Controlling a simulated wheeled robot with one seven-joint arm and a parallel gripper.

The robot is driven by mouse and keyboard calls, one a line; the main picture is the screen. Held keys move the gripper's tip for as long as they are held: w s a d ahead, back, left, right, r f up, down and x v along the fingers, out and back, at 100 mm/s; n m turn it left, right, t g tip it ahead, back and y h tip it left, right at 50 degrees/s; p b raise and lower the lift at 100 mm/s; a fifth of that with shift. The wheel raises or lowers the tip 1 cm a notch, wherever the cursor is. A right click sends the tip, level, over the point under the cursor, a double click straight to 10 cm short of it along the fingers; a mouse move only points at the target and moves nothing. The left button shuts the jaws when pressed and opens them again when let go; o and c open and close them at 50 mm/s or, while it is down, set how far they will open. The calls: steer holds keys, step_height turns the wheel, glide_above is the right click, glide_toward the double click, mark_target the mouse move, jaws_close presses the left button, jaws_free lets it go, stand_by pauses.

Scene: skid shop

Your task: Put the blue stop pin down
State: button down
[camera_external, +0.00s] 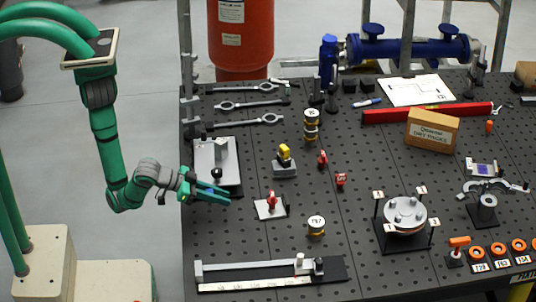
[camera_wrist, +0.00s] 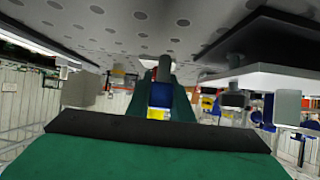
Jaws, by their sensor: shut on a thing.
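The wrist picture looks upside down, with the perforated surface at the top. I cannot tell whether the pin touches the table.
A grey plate with an upright block (camera_external: 217,160) stands close behind my gripper. A small plate with a red knob (camera_external: 271,206) lies to the right. A long rail fixture (camera_external: 260,267) lies in front. Bare table shows between the gripper and the rail.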

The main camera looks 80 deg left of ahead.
mark_target(222, 213)
steer(key=shift+f, duration=1.9)
steer(key=c, duration=1.6)
jaws_free()
steer(key=shift+f, duration=0.15)
steer(key=shift+o, duration=0.2)
steer(key=shift+s+r, duration=0.15)
steer(key=shift+r, duration=0.15)
steer(key=v, duration=1.1)
steer(key=shift+s+r, duration=0.1)
steer(key=shift+s, duration=0.2)
